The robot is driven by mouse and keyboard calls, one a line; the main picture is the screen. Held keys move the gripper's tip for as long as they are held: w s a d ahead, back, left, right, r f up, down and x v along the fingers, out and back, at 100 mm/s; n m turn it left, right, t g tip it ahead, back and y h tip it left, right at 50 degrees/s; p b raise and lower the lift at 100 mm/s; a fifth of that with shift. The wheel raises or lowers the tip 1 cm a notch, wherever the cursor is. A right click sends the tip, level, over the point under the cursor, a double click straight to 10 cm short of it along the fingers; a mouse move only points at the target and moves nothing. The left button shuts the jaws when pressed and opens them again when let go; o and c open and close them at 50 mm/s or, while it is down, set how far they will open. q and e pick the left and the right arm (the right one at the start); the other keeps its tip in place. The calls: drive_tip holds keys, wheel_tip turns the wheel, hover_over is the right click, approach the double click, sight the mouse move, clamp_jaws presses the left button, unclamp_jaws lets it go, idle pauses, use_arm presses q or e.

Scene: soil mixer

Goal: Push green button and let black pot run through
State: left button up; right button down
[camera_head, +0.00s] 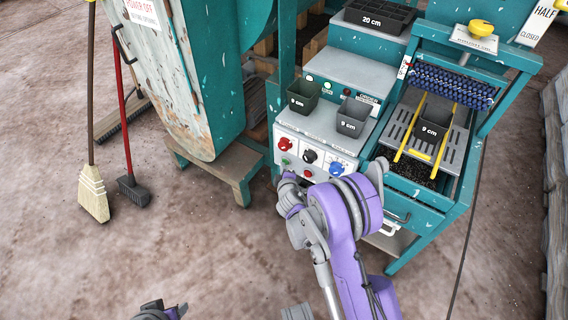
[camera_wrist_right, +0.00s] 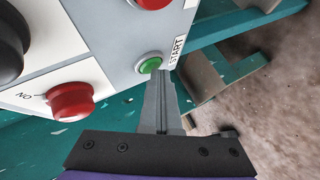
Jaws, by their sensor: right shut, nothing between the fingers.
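The green button (camera_head: 285,161) is on the front panel of the teal machine; it also shows in the right wrist view (camera_wrist_right: 150,65) beside the START label. My right gripper (camera_head: 287,177) is shut and empty, just below the green button in the head view. In the right wrist view its fingertips (camera_wrist_right: 161,74) overlap the button's lower edge; I cannot tell whether they touch it. The black pot (camera_head: 437,122), marked 9 cm, stands on the slotted grate between yellow rails, in front of the blue brush roller (camera_head: 452,84). A part of my left arm shows at the bottom edge; its fingers are hidden.
Red (camera_head: 285,144), black (camera_head: 309,156) and blue (camera_head: 337,168) knobs sit close together on the panel. Two more pots, 8 cm (camera_head: 304,95) and 9 cm (camera_head: 352,117), stand on the ledge above.

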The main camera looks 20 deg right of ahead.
drive_tip(key=shift+s+a, duration=0.6)
drive_tip(key=shift+a, duration=0.2)
drive_tip(key=s+a, duration=0.1)
drive_tip(key=a, duration=0.1)
drive_tip(key=s+a, duration=0.1)
drive_tip(key=s, duration=0.1)
drive_tip(key=shift+a+p, duration=0.3)
drive_tip(key=shift+a, duration=0.1)
idle(0.5)
